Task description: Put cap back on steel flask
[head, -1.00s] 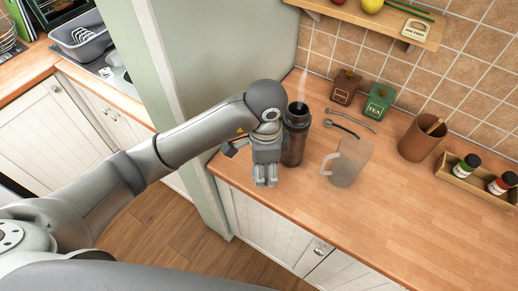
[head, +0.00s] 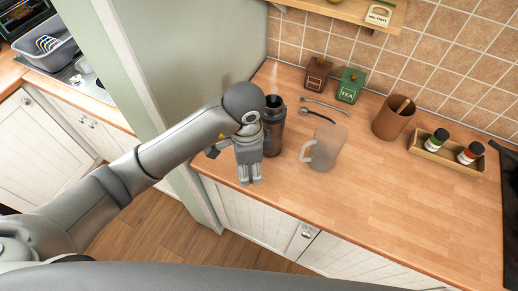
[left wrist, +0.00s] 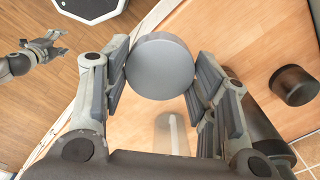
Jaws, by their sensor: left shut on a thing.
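My left gripper (head: 250,181) points down near the front edge of the counter, just left of and in front of the steel flask (head: 274,132). The flask is dark, upright and uncapped, with its mouth open. In the left wrist view, my left gripper (left wrist: 160,72) is shut on a round, flat grey cap (left wrist: 160,60), held between its two fingers. The cap is hidden in the head view.
A frosted mug (head: 326,148) stands close right of the flask. Two spoons (head: 318,115) lie behind it. Brown and green tins (head: 350,85), a brown cup (head: 393,117) and a spice box (head: 446,153) line the back. The front right counter is clear.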

